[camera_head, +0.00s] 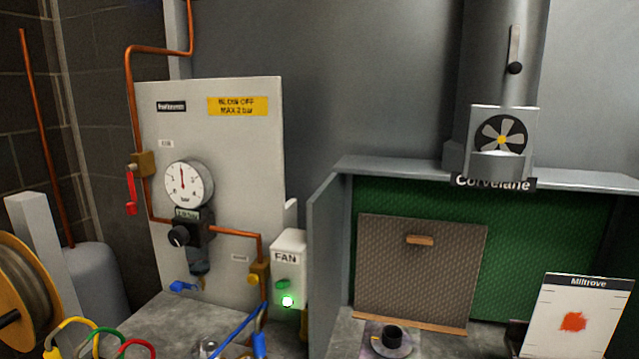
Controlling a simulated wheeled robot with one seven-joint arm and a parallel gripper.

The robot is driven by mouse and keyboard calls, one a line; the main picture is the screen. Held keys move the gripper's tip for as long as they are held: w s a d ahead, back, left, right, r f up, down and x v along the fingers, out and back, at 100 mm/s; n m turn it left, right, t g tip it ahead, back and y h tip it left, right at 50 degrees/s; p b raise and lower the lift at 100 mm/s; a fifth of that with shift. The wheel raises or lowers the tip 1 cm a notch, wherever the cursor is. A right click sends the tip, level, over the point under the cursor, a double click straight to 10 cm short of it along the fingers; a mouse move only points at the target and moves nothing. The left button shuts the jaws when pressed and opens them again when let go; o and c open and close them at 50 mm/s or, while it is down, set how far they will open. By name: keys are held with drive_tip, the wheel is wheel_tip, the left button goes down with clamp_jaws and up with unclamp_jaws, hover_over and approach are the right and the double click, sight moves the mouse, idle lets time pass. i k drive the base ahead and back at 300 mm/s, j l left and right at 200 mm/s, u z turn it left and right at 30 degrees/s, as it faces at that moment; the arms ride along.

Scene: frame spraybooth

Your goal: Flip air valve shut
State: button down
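A brass valve (141,164) sits in the copper pipe at the left edge of the white panel (235,160). Its red lever (131,192) hangs down, roughly along the vertical run of the pipe. Below and right of it are a round pressure gauge (183,185) and a regulator with a black knob (179,236). The copper pipe continues right to a brass fitting (259,273) with a blue hose (259,343) below it. My gripper is not in view.
A fan switch box (289,252) with a lit green lamp stands right of the panel. A hose reel (25,295), a grey post (40,250) and colored hoses (75,325) crowd the lower left. The spray booth (325,260) fills the right side.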

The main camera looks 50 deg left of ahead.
sight(130, 208)
drive_tip(key=u, duration=2.55)
drive_tip(key=i+j+u, duration=0.1)
drive_tip(key=i+j, duration=0.65)
drive_tip(key=i+l, duration=0.05)
drive_tip(key=i, duration=0.05)
